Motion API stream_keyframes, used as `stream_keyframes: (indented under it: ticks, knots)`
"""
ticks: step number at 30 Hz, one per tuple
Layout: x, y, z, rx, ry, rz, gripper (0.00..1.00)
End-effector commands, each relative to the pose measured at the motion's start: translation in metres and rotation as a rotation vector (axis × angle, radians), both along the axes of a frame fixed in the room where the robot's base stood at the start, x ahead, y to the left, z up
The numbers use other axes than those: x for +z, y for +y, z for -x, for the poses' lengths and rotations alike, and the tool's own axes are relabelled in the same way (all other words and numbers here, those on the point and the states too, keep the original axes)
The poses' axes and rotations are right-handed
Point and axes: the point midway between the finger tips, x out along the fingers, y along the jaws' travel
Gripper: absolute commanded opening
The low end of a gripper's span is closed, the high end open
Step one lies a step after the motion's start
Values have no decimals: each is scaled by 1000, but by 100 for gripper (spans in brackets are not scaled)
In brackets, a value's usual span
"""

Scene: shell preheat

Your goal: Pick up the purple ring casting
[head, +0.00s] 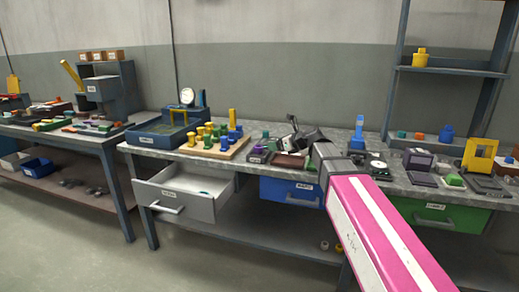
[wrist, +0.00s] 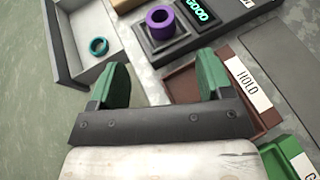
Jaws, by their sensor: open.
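The purple ring casting (wrist: 160,18) sits upright on a dark square block near the top of the wrist view, its dark hole showing. In the head view it appears as a small purple shape (head: 258,149) on the bench, left of my gripper. My gripper (wrist: 163,79) is open, with its two green fingers wide apart and nothing between them. The ring lies beyond the fingertips, roughly in line with the gap, and is not touched. In the head view the fingertips are hard to make out.
A lit display reading GOOD (wrist: 198,14) stands right of the ring. A brown-red HOLD tray (wrist: 185,86) lies beside the right finger. An open grey drawer (head: 180,203) holds a teal ring (wrist: 99,46). A wooden board with coloured pegs (head: 213,150) stands left on the bench.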

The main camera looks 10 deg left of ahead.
Motion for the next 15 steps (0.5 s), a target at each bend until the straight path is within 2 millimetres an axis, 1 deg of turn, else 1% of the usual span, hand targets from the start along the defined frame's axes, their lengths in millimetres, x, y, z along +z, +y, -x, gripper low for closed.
stream_keyframes:
  ticks: [9, 15]
  knots:
    - [-17, 37, -20, 0, 0, 1, 73]
    - [-22, 46, -24, 0, 0, 1, 73]
